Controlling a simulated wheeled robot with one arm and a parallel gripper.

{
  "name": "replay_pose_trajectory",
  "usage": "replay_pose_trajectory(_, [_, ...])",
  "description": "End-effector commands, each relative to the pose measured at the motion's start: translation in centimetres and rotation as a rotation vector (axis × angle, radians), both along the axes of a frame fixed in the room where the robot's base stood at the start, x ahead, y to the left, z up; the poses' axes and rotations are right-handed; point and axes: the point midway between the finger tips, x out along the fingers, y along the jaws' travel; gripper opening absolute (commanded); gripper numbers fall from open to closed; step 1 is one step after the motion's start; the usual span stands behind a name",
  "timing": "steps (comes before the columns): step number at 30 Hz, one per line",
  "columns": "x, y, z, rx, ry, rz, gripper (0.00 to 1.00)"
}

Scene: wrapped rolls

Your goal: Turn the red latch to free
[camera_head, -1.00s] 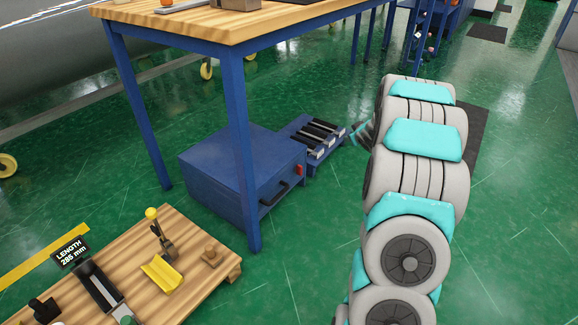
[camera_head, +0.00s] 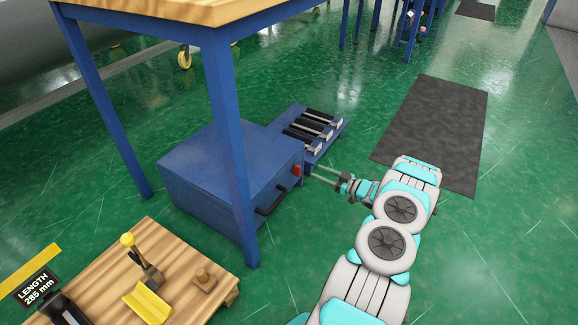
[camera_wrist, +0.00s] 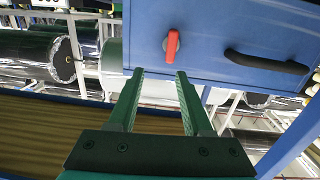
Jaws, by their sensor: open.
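The red latch (camera_head: 297,170) is on the front face of the blue box (camera_head: 205,165), near its upper right corner. In the wrist view the red latch (camera_wrist: 172,45) looks nearly upright in the picture, with the black handle (camera_wrist: 265,62) to its right. My gripper (camera_wrist: 158,73) is open and empty, its two green fingers pointing at the box front. The latch shows just beyond the fingertips, closer to the right finger. In the head view my gripper (camera_head: 318,174) is just right of the latch; I cannot tell whether they touch.
The blue table's leg (camera_head: 232,150) stands in front of the box. A low blue rack (camera_head: 325,150) with dark rolls is behind it. A wooden bench (camera_head: 120,280) with a yellow-knobbed lever is at lower left. Green floor and a dark mat (camera_head: 440,130) are to the right.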

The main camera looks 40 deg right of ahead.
Motion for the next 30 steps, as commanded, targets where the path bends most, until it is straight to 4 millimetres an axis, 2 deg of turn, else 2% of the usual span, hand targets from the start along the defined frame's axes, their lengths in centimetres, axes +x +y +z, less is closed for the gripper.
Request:
replay_pose_trajectory(1, [-0.9, 0.3, -0.8, 0.019, -0.013, 0.012, 0.5])
replay_pose_trajectory(3, [-1.6, 0.5, -1.1, 0.034, -0.027, 0.026, 0.5])
replay_pose_trajectory(7, [-1.8, 1.0, -1.3, 0.047, -0.038, 0.04, 0.5])
replay_pose_trajectory(21, [4.1, 3.5, -1.3, 0.047, -0.039, 0.042, 0.5])
replay_pose_trajectory(30, [5.2, 3.9, -1.3, 0.047, -0.038, 0.039, 0.5])
